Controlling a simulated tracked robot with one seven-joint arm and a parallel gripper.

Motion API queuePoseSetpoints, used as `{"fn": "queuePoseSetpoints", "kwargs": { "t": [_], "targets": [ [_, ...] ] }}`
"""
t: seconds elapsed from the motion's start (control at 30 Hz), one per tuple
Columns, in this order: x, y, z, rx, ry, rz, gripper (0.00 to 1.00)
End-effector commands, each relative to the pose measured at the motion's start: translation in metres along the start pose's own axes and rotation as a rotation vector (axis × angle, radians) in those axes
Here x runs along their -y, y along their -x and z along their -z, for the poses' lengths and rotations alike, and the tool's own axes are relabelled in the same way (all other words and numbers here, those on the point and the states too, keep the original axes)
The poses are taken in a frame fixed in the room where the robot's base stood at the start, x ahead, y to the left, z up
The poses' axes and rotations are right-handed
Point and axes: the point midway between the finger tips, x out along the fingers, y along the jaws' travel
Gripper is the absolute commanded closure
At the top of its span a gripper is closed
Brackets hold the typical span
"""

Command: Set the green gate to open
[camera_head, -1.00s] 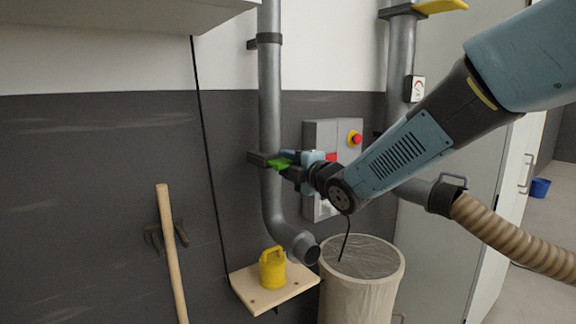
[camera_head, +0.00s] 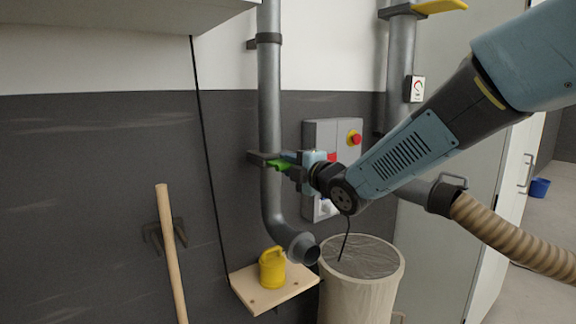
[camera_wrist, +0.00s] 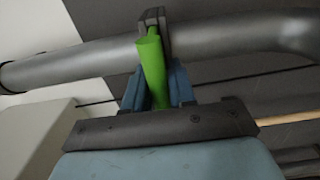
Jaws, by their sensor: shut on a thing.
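The green gate shows as a green handle (camera_head: 279,164) at a dark collar (camera_head: 257,158) on the grey vertical duct pipe (camera_head: 270,110). My gripper (camera_head: 288,166) is at this handle, coming from the right. In the wrist view the green handle (camera_wrist: 151,62) runs from the dark collar on the pipe (camera_wrist: 90,62) down between the blue fingers of my gripper (camera_wrist: 158,88). The gripper is shut on the handle. The handle's lower end is partly hidden by the fingers.
A control box (camera_head: 318,140) with a red button is behind the gripper. A second pipe (camera_head: 400,70) has a yellow handle (camera_head: 440,6). Below are a wooden shelf (camera_head: 290,290) with a yellow object (camera_head: 272,268) and a bin (camera_head: 360,295). A ribbed hose (camera_head: 510,238) is at right.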

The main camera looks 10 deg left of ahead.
Motion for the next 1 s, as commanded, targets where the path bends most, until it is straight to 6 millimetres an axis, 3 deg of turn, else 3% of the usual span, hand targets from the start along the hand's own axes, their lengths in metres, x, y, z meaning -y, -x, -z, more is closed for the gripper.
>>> {"fn": "queuePoseSetpoints", "kwargs": {
  "t": [0.3, 0.7, 0.73, 0.9, 1.0],
  "targets": [
    [0.004, 0.043, 0.000, 0.000, -0.001, 0.009, 1.00],
    [0.005, 0.050, 0.001, 0.000, 0.000, 0.012, 1.00],
    [0.006, 0.050, 0.001, 0.000, 0.000, 0.012, 0.73],
    [0.004, 0.050, 0.000, 0.000, 0.000, 0.009, 0.57],
    [0.003, 0.049, 0.000, 0.000, 0.000, 0.007, 0.57]
  ]
}}
